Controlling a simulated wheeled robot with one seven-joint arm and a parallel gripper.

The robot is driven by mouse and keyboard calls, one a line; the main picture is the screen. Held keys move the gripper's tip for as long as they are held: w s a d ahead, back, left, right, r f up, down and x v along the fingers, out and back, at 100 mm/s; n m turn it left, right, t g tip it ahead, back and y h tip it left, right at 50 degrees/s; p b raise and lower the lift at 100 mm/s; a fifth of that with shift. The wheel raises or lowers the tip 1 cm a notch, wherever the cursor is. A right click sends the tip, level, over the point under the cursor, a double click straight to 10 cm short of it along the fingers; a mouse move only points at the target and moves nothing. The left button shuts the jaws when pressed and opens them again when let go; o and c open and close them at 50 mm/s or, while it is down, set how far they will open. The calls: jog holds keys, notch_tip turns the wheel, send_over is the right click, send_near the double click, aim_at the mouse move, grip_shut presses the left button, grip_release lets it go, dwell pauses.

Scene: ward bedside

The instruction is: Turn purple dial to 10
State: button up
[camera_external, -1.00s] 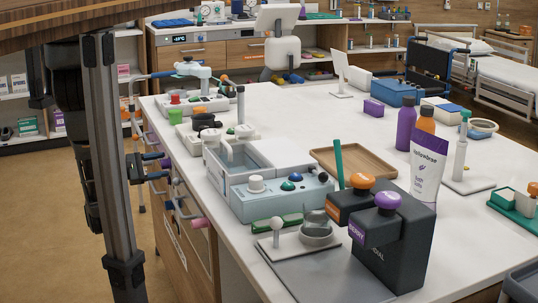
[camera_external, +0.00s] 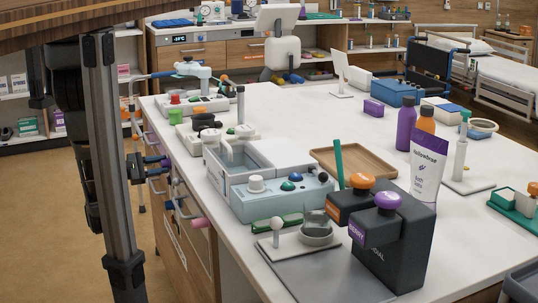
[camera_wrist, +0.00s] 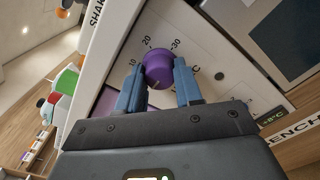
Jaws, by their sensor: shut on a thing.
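The purple dial (camera_wrist: 158,66) sits on a white panel (camera_wrist: 208,62) in the wrist view. The printed marks 10, 20 and 30 run around its upper edge, with 10 to its left. My gripper (camera_wrist: 159,76) has one blue finger on each side of the dial and is shut on it. A small pale mark shows low on the dial near the fingers. I cannot tell for sure which number it points to. In the external view the dial cannot be made out, and my blue fingers show beside the counter's left front.
In the wrist view, a purple patch (camera_wrist: 107,103) lies left of the fingers and a dark panel (camera_wrist: 277,35) at upper right. The white counter (camera_external: 300,118) carries a dark dispenser (camera_external: 395,255) with a purple knob, bottles and a wooden tray (camera_external: 385,168). Floor is clear at left.

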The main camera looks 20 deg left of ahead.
jog(key=shift+f+m+b, duration=0.1)
jog(key=shift+m+b, duration=0.2)
jog(key=shift+m, duration=0.1)
jog(key=shift+m+b, duration=4.15)
jog(key=shift+m, duration=1.25)
jog(key=o, duration=1)
jog(key=shift+o, duration=0.2)
jog(key=v, duration=0.8)
